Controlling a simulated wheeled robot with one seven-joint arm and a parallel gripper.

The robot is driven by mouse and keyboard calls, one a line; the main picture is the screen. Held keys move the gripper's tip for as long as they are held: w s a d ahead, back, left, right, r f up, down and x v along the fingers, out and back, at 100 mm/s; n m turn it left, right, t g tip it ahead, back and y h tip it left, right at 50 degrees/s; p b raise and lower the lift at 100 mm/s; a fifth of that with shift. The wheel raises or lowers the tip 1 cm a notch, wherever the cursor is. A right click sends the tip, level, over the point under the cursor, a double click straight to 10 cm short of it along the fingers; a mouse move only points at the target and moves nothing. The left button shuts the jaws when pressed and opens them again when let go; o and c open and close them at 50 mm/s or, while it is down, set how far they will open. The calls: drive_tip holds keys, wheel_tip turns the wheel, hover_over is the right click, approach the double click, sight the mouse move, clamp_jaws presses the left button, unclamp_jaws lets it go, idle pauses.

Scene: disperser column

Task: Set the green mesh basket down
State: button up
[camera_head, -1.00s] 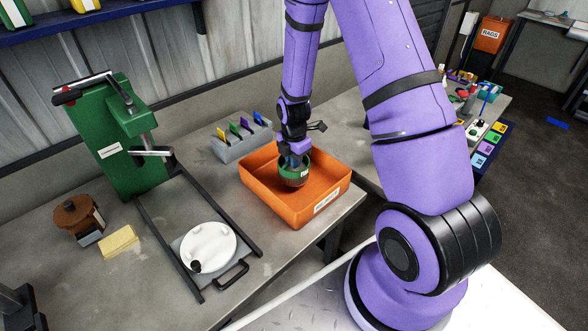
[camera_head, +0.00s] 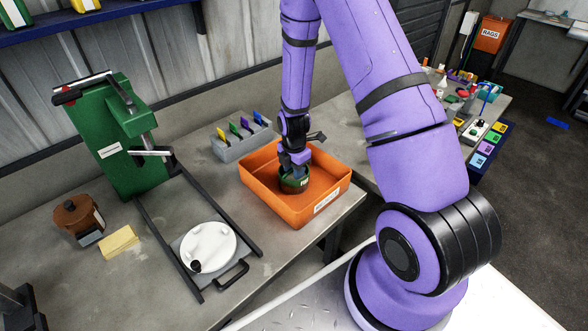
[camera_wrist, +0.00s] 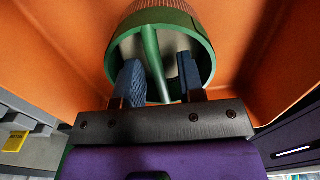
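The green mesh basket (camera_head: 294,185) is inside the orange tray (camera_head: 333,199), toward its left part. It looks upright and low in the tray, but I cannot tell for certain that its base touches the floor. The wrist view shows its green rim (camera_wrist: 206,42), a brownish mesh wall and a green bar across its mouth. My gripper (camera_head: 295,172) is directly above and reaches into the basket's mouth. In the wrist view my gripper's (camera_wrist: 160,80) two blue fingers stand on either side of the bar, with gaps visible between them and it.
A grey block with coloured tabs (camera_head: 243,147) stands behind the tray. A white round lid (camera_head: 208,247) on a railed frame and a green press (camera_head: 125,140) are to the left. The tray's right part is empty.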

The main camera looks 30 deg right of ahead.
wheel_tip(320, 180, up, 24)
drive_tip(key=s+a+m+t, duration=0.1)
drive_tip(key=s+a+m, duration=0.1)
drive_tip(key=m, duration=0.3)
drive_tip(key=s+a+r+m+t, duration=0.2)
drive_tip(key=s+r+m, duration=0.5)
drive_tip(key=s+r, duration=0.3)
drive_tip(key=s+a+r+m+t, duration=0.2)
drive_tip(key=s+r+m, duration=0.6)
drive_tip(key=s, duration=0.5)
wheel_tip(320, 180, up, 2)
drive_tip(key=shift+a+r, duration=0.15)
drive_tip(key=shift+a, duration=0.15)
